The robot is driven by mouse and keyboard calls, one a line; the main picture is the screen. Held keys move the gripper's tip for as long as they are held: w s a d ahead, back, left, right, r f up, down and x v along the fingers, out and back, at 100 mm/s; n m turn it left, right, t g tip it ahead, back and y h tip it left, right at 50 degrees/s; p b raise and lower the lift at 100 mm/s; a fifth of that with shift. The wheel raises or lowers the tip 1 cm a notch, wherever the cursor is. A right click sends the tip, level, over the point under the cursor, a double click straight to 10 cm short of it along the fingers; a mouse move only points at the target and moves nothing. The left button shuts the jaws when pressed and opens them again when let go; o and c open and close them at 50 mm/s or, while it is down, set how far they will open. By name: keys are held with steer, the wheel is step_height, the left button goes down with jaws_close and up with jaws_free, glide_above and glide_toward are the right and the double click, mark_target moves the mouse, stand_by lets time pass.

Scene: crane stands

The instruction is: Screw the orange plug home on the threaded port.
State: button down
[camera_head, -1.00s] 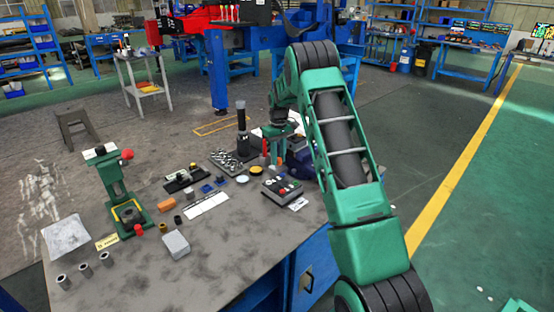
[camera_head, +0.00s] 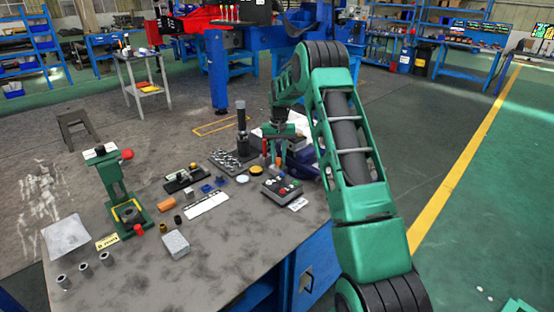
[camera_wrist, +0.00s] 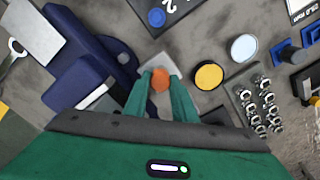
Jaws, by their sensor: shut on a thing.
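The orange plug (camera_wrist: 160,79) shows in the wrist view between the two green fingertips. My gripper (camera_wrist: 160,88) is shut on it, one finger on each side. A light grey plate (camera_wrist: 193,97) lies under and around the fingertips. The threaded port is hidden beneath the plug and fingers, so I cannot tell how far the plug sits on it. In the head view my gripper (camera_head: 278,152) points down at the far right part of the table, too small to show the plug clearly.
A dark blue device (camera_wrist: 92,55) stands close left of the fingers. A yellow disc (camera_wrist: 208,75), a white disc (camera_wrist: 243,47) and a tray of metal parts (camera_wrist: 252,92) lie to the right.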

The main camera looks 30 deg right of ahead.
steer(key=shift+m, duration=1.5)
steer(key=m, duration=0.4)
steer(key=shift+m, duration=0.3)
steer(key=shift+m, duration=0.4)
steer(key=m, duration=0.4)
steer(key=shift+m, duration=0.4)
steer(key=shift+m, duration=0.6)
steer(key=m, duration=0.4)
